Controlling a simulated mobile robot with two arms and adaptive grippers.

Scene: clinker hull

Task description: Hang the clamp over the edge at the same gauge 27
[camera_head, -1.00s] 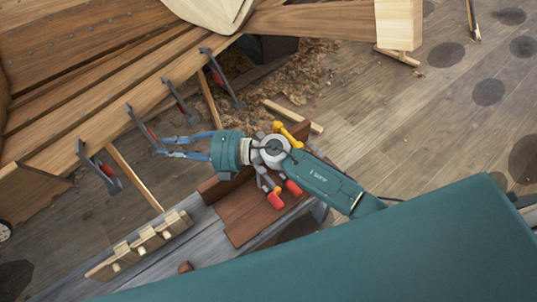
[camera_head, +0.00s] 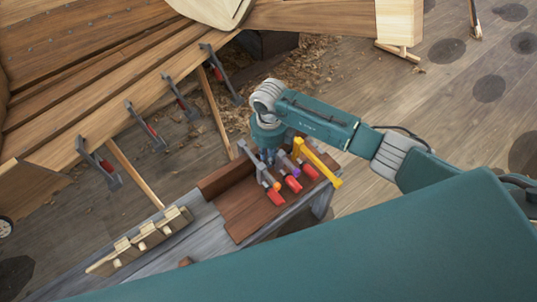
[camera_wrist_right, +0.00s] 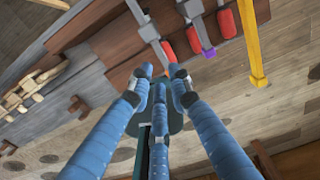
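Several grey clamps with red handles hang along the hull's plank edge (camera_head: 75,148); one hanging clamp (camera_head: 97,165) is at the near end. More red-handled clamps (camera_head: 275,195) lie on the brown wooden tray (camera_head: 243,218); one has a purple part (camera_head: 297,172). They also show in the wrist view, including a grey clamp bar (camera_wrist_right: 147,28). My right gripper (camera_head: 268,158) points down at the clamps' far ends, partly hidden by its own wrist. In the wrist view its blue fingers (camera_wrist_right: 160,76) stand apart with nothing clearly between them. No gauge number is readable.
A yellow bar-shaped tool (camera_head: 318,162) lies at the tray's right end. A pale wooden block with pegs (camera_head: 140,241) sits left on the grey bench (camera_head: 205,237). A slanting wooden prop (camera_head: 135,175) stands below the hull edge. Shavings cover the floor beyond.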

